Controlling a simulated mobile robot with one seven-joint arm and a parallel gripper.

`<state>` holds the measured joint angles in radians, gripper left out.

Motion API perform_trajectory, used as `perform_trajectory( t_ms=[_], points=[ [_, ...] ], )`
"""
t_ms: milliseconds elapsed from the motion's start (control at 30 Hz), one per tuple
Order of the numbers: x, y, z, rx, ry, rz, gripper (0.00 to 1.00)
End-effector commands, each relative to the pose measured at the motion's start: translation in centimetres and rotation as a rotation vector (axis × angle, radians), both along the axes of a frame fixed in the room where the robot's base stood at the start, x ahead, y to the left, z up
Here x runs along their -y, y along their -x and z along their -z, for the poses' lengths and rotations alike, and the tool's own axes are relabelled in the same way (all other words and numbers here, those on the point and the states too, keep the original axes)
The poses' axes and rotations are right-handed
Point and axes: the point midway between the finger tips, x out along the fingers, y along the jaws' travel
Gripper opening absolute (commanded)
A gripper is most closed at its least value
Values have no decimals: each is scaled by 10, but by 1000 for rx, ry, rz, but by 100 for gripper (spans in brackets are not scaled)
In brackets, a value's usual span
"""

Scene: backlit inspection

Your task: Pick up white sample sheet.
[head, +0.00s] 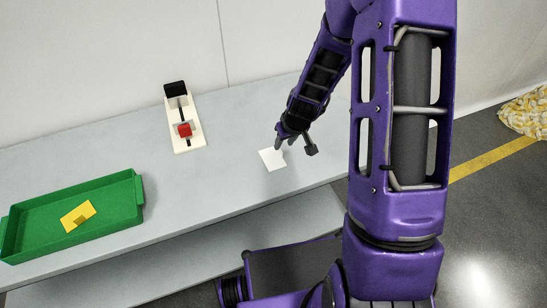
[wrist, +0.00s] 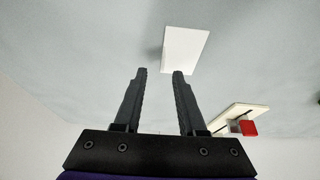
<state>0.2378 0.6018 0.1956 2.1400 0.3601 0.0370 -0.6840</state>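In the wrist view the sheet (wrist: 185,49) is just beyond my fingertips, a little right of centre. My gripper (wrist: 160,72) is open, with a clear gap between its two fingers and nothing held. In the head view my gripper (head: 294,147) is low at the right end of the table, beside the sheet, its fingers partly hidden. I cannot tell whether a finger touches the sheet.
A green tray (head: 140,190) with a yellow piece (head: 78,215) in it sits at the table's left. A cream fixture (head: 195,140) with a red block (head: 184,130) and a black block (head: 175,90) stands toward the back. The tabletop between tray and sheet is clear.

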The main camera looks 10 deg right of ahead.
Motion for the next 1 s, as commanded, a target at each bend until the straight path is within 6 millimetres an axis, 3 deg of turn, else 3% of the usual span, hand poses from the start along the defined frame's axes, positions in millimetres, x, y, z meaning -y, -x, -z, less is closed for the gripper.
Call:
perform_trajectory(
  t_ms=[100,233,533,567,767,1000],
  points=[
    [-6,-1,21,-4,-1,-2,40],
    [-7,-7,34,-2,-1,-1,40],
    [-7,-10,38,0,-1,-1,40],
    [-7,-10,38,0,-1,-1,38],
    [-7,-10,38,0,-1,-1,2],
    [-7,-10,38,0,-1,-1,0]
  ],
)
